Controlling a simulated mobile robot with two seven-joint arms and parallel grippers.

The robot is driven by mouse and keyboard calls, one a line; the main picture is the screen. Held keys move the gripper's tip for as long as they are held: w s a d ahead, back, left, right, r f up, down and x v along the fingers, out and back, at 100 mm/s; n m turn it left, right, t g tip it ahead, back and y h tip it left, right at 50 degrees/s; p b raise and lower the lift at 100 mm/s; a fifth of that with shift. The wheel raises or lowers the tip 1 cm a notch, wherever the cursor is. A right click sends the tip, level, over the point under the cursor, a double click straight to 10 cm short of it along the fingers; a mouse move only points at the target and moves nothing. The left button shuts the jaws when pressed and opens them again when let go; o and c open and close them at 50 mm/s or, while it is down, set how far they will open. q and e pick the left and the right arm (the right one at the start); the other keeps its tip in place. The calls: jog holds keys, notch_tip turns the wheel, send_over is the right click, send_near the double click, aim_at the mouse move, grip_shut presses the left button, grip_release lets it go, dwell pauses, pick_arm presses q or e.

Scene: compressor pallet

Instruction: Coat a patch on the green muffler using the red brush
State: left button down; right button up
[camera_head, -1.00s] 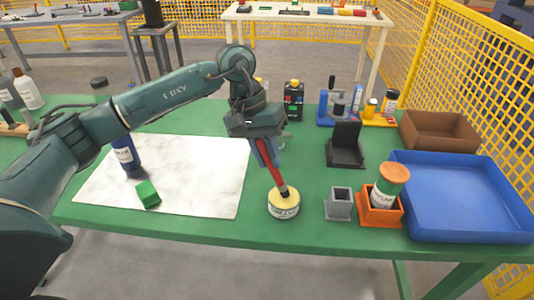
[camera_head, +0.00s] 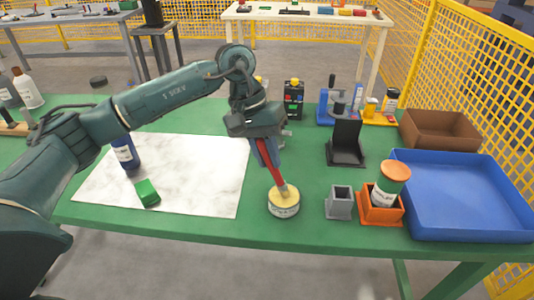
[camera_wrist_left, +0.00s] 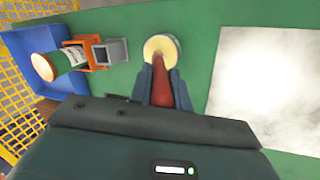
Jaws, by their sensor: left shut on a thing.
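The red brush (camera_head: 271,165) is in my left gripper (camera_head: 264,150), which is shut on its handle and points down. The brush's lower end is at the pale yellow top of a round tin (camera_head: 284,207) on the green table; the wrist view also shows the tin (camera_wrist_left: 161,48) just ahead of the jaws. The bristles look pale and partly hidden. A green cylinder with an orange end and white label, apparently the green muffler (camera_head: 390,184), stands tilted in an orange holder (camera_head: 380,212). It also shows in the wrist view (camera_wrist_left: 58,62). My right gripper is not in view.
A grey square cup (camera_head: 339,204) stands between tin and orange holder. A blue tray (camera_head: 470,233) lies at right, a brown box (camera_head: 438,130) behind it. A white sheet (camera_head: 205,170) at left bears a green block (camera_head: 148,193) and a blue bottle (camera_head: 125,153).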

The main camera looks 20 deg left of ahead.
pick_arm(q)
jog(key=shift+f+b, duration=0.2)
jog(key=shift+b, duration=0.15)
dwell(0.8)
jog(key=shift+s, duration=0.1)
dwell(0.4)
jog(key=shift+r+p, duration=0.9)
jog(key=shift+r, duration=1.3)
jog(key=shift+r+p, duration=0.5)
jog(key=shift+r, duration=0.9)
